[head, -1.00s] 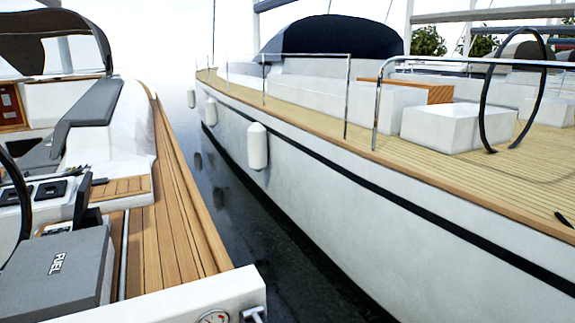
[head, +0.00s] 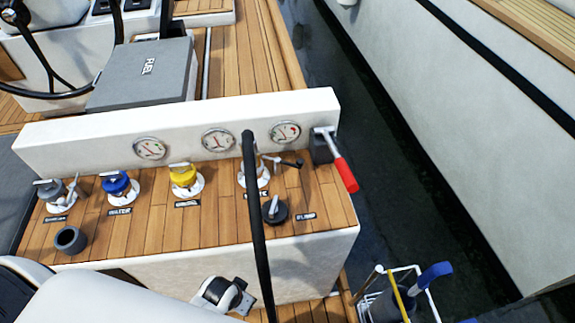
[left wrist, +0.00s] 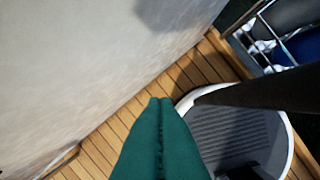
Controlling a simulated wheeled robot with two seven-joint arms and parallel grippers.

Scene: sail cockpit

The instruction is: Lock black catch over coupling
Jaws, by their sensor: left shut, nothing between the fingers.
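Several couplings stand on the teak panel in the head view: a grey one (head: 57,192), a blue one (head: 119,186), a yellow one (head: 185,178) and one at the right (head: 250,177) partly hidden by a black hose (head: 259,230). A small black lever (head: 290,162) sticks out right of this last coupling and looks like the catch. I cannot tell if it is locked or if the hose is joined there. My left gripper (left wrist: 160,101) shows in the left wrist view with its green fingers shut and empty, above teak flooring. My right gripper is not in view.
A white ledge with gauges (head: 217,140) stands behind the couplings. A red-handled lever (head: 340,165), a black cap (head: 275,208) and a dark open cup (head: 70,239) are nearby. A wire basket (head: 398,298) stands at lower right. Dark water lies beyond the panel's right edge.

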